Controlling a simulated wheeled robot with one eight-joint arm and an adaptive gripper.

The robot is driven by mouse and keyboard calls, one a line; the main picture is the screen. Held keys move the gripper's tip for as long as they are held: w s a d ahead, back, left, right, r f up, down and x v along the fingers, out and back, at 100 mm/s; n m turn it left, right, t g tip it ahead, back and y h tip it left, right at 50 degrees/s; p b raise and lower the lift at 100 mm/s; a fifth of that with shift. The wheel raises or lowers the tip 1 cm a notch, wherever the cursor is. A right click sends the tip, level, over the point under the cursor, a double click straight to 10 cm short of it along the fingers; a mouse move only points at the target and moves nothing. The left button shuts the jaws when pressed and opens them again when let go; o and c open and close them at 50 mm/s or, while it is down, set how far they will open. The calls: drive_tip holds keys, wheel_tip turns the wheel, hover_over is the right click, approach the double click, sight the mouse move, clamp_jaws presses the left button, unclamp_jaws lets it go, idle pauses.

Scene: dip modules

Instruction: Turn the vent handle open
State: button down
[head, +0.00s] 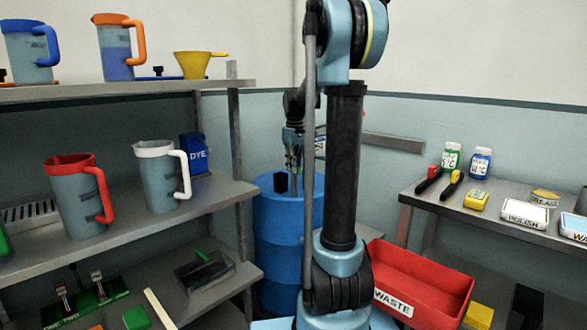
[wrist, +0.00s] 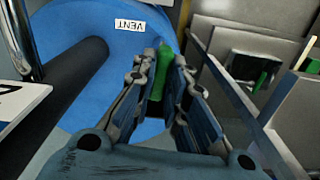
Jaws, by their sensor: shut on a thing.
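The blue drum (head: 275,245) stands on the floor in the gap between the left shelves and the right bench. Its top carries a white VENT label in the wrist view (wrist: 128,22). The green vent handle (wrist: 166,85) stands between my fingers near that label. My gripper (wrist: 172,68) is shut on the handle, with a finger on either side. In the head view my gripper (head: 293,160) points down over the drum top, and the handle cannot be made out there. How far the handle is turned is unclear.
Shelves on the left hold jugs (head: 75,200), a blue DYE box (head: 194,152) and a dark tray (head: 204,270) close beside the drum. A red WASTE bin (head: 420,280) is at right. The right bench (head: 430,205) holds bottles and small boxes.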

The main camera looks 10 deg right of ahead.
drive_tip(key=shift+n, duration=0.7)
drive_tip(key=c, duration=1.6)
unclamp_jaws()
wheel_tip(320, 180, up, 12)
